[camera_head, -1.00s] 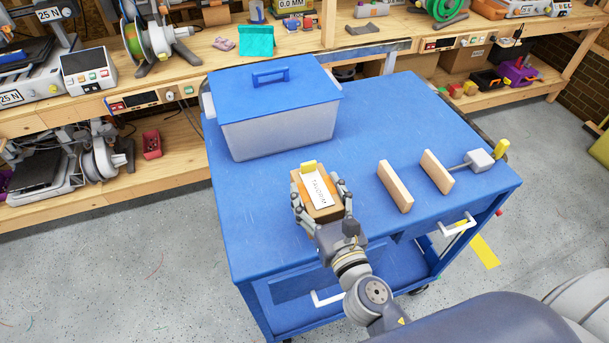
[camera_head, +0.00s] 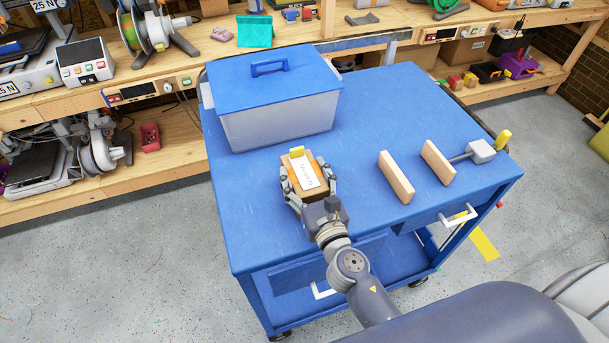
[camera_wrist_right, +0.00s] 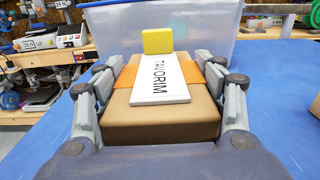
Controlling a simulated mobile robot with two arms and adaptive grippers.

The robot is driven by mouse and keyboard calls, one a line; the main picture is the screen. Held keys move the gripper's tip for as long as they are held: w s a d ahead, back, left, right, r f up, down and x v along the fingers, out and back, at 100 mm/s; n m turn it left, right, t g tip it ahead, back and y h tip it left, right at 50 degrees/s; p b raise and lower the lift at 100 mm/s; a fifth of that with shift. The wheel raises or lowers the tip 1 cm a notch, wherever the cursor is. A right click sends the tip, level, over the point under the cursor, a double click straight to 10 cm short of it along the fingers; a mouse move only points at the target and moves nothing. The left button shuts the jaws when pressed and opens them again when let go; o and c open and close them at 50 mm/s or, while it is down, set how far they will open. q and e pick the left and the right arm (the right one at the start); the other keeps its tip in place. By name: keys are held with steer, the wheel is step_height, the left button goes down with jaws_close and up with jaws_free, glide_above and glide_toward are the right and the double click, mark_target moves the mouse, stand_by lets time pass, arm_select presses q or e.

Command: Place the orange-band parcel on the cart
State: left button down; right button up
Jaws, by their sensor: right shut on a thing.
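The orange-band parcel (camera_head: 293,188) is a small brown box with an orange band, a white lettered label and a yellow tab. It also shows in the wrist view (camera_wrist_right: 160,125), filling the middle. My right gripper (camera_head: 306,175) is shut on it, one finger along each side. The parcel is over the blue top of the cart (camera_head: 370,120), in front of the lidded bin. I cannot tell whether its underside touches the top. My left gripper is not in view.
A translucent bin (camera_head: 280,128) with a blue lid stands at the cart's back left. Two wooden blocks (camera_head: 396,177) (camera_head: 438,163) and a grey tool with a yellow end (camera_head: 481,151) are at the right. The cart top between bin and blocks is clear. A workbench (camera_head: 200,80) runs behind.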

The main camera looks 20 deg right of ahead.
mark_target(314, 198)
steer(key=o, duration=0.9)
steer(key=shift+f, duration=0.15)
steer(key=o, duration=0.5)
steer(key=shift+r, duration=0.35)
steer(key=s+b, duration=0.1)
steer(key=s, duration=0.2)
steer(key=s+b, duration=0.2)
steer(key=s, duration=0.2)
steer(key=s+b, duration=0.1)
steer(key=s, duration=0.2)
steer(key=shift+s+d+f, duration=0.2)
steer(key=shift+f, duration=0.2)
steer(key=shift+s+r+b, duration=0.3)
steer(key=shift+s+b, duration=0.25)
steer(key=shift+s, duration=0.3)
steer(key=shift+f, duration=0.1)
